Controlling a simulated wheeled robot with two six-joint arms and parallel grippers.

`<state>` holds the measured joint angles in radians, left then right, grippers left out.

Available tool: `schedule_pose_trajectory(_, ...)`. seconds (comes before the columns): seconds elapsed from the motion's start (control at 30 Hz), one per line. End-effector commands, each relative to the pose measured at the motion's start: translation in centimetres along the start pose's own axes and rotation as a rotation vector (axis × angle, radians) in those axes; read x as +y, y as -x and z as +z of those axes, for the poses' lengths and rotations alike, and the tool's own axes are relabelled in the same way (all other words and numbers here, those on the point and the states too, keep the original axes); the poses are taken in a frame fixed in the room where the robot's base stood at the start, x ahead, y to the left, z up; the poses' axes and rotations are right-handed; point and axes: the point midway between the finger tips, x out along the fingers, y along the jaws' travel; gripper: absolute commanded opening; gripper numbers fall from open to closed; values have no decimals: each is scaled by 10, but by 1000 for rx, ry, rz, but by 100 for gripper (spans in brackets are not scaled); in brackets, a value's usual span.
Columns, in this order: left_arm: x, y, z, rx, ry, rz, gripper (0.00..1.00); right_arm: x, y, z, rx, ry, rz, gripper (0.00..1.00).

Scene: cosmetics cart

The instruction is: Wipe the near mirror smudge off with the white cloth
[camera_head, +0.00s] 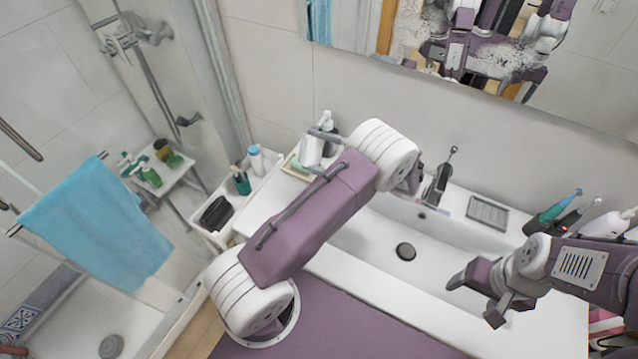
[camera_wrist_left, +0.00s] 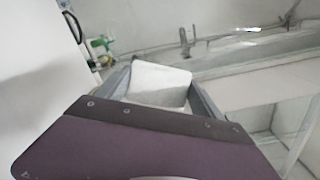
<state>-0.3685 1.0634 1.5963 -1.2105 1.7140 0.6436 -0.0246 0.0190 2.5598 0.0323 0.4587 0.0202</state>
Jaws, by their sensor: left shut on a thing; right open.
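The mirror (camera_head: 350,35) hangs on the wall above the sink. It bears two grey speckled smudges: one lower right (camera_head: 508,62), nearer the bottom edge, and one further left (camera_head: 428,24). My left gripper (camera_wrist_left: 161,80) is shut on the white cloth (camera_wrist_left: 160,92), which shows as a pale square pad between its grey fingers in the left wrist view. In the head view my left arm crosses the sink's left side and largely hides that gripper; whether the cloth shows there I cannot tell. My right gripper (camera_head: 473,300) is open and empty over the sink's right front.
The white sink (camera_head: 455,275) has a tap (camera_head: 437,185) at its back. Toothbrushes (camera_head: 560,205) stand at the right. A side cart (camera_head: 262,185) with toiletries stands left, beyond it a blue towel (camera_head: 95,225). Purple surface (camera_head: 350,325) lies in front.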

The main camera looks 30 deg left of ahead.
Motion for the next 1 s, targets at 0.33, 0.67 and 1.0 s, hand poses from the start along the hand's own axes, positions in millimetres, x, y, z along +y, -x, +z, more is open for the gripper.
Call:
schedule_pose_trajectory(0.33,-178,104,-24,524,61,-386,36,-1,54,-5,0,0,0,72)
schedule_pose_trajectory(0.67,-249,258,-4,943,127,-636,36,-2,83,-8,0,0,0,72)
schedule_pose_trajectory(1.0,-254,291,2,1039,142,-684,36,-2,87,-9,0,0,0,72)
